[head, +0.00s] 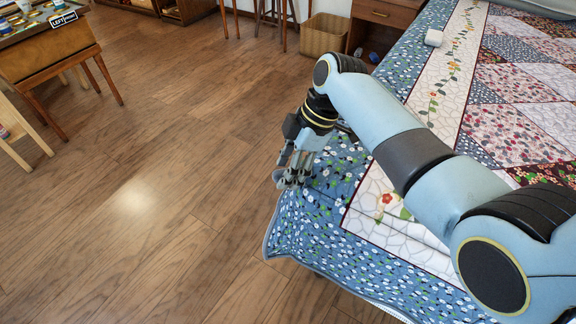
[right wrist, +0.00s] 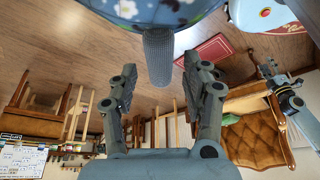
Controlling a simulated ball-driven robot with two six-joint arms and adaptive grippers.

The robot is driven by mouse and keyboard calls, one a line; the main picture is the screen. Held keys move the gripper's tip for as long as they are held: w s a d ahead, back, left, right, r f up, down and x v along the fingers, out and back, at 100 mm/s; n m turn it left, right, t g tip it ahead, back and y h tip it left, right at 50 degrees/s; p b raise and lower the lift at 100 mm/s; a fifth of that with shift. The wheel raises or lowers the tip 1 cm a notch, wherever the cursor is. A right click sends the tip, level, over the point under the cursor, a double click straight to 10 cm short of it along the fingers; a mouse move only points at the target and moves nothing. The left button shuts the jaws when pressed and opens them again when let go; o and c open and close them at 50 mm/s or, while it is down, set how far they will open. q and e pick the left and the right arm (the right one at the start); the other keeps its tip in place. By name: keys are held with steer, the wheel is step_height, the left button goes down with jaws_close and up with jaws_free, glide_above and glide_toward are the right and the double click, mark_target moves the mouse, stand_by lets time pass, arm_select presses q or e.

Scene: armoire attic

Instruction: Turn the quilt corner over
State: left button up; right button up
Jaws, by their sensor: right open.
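The quilt (head: 305,230) lies over the bed, with a blue floral border, a cream embroidered band and patchwork. Its grey-edged near corner hangs at the lower left of the bed in the head view. My right gripper (head: 295,172) is at the quilt's left edge, fingers pointing down.
A wooden table (head: 45,55) with small items stands at the upper left. A nightstand (head: 385,14) and a wicker basket (head: 325,35) stand beyond the bed. A small white object (head: 434,37) rests on the quilt. The wooden floor left of the bed is clear.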

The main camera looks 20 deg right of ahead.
steer(key=c, duration=0.5)
jaws_close()
arm_select(q)
steer(key=shift+s, duration=0.9)
steer(key=shift+w, duration=0.15)
arm_select(e)
steer(key=shift+r, duration=0.15)
